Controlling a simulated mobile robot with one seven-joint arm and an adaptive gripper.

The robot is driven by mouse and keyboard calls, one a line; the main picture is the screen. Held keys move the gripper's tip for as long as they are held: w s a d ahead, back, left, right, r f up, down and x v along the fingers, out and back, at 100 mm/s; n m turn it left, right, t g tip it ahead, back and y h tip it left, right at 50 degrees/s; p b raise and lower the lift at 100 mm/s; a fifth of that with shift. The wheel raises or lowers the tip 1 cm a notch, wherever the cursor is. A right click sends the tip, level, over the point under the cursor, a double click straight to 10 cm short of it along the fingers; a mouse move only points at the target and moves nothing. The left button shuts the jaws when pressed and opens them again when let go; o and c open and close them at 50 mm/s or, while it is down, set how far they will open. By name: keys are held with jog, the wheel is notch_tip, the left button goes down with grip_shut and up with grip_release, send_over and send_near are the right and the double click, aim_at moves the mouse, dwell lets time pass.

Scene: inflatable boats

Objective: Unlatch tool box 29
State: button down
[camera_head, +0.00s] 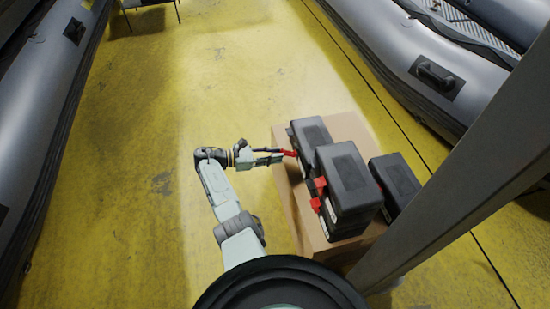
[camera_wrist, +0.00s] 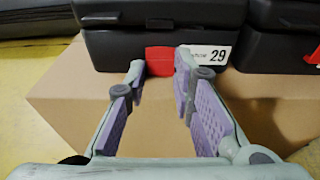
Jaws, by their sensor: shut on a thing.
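Tool box 29 (camera_head: 311,134) is black and sits at the far left corner of a cardboard box. In the wrist view its front (camera_wrist: 115,52) carries a white label (camera_wrist: 207,55) reading 29. A red latch (camera_wrist: 159,54) is at the middle of that front, below the lid seam. In the head view, my gripper (camera_head: 280,155) meets the red latch (camera_head: 290,153) from the left. The fingertips hide the latch's side edges.
A cardboard box (camera_head: 293,205) bears the tool boxes. A taller stack of black boxes (camera_head: 345,175) with red latches stands close beside box 29, and another black box (camera_head: 396,178) is farther right. A grey post (camera_head: 450,200) rises at right. Grey boats flank the clear yellow floor.

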jog(key=shift+f+h+b, duration=0.25)
jog(key=shift+h+b, duration=0.15)
jog(key=shift+b, duration=0.1)
jog(key=c, duration=1.4)
grip_release()
jog(key=shift+o, duration=0.2)
jog(key=shift+a, duration=0.15)
jog(key=v, duration=1.2)
jog(key=shift+s, duration=0.15)
jog(key=shift+f, duration=0.1)
